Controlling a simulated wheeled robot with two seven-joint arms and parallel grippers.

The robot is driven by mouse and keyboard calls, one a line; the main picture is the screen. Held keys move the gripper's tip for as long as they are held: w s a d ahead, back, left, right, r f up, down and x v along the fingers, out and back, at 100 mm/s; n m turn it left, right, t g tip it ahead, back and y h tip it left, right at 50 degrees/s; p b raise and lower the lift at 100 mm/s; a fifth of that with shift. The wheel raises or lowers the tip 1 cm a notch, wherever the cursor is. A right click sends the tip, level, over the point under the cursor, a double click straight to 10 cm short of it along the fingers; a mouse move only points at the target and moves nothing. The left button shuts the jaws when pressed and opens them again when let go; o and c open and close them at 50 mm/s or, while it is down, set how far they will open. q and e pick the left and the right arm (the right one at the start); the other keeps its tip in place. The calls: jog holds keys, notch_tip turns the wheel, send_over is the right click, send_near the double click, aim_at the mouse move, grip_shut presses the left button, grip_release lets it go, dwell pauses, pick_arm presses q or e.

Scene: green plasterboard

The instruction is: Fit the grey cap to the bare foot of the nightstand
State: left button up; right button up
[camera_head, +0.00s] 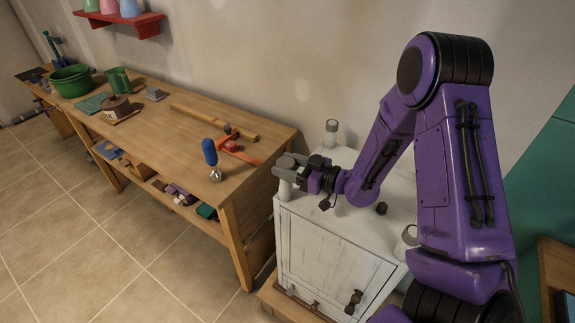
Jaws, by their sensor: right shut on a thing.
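The white nightstand (315,241) stands upside down, its feet pointing up. My right gripper (286,167) is at its front left foot (285,190), with the fingers just above the white post. The gripper is shut on the grey cap, which is mostly hidden by the fingers; I cannot tell whether it touches the foot. The back foot (331,132) has a grey end. Another foot (410,236) at the right is partly hidden by my purple arm. The fourth foot does not show. My left gripper is out of view.
A wooden workbench (228,196) stands left of the nightstand, with a blue-handled tool (210,153), a red tool (238,151) and green pots (70,82). Tiled floor is clear at the lower left.

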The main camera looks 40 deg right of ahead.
jog(key=shift+f+b, duration=1.1)
jog(key=shift+f, duration=0.3)
jog(key=o, duration=1.1)
jog(key=b+v, duration=0.2)
jog(key=v, duration=0.5)
jog(key=shift+s+d, duration=0.1)
jog(key=shift+s, duration=0.1)
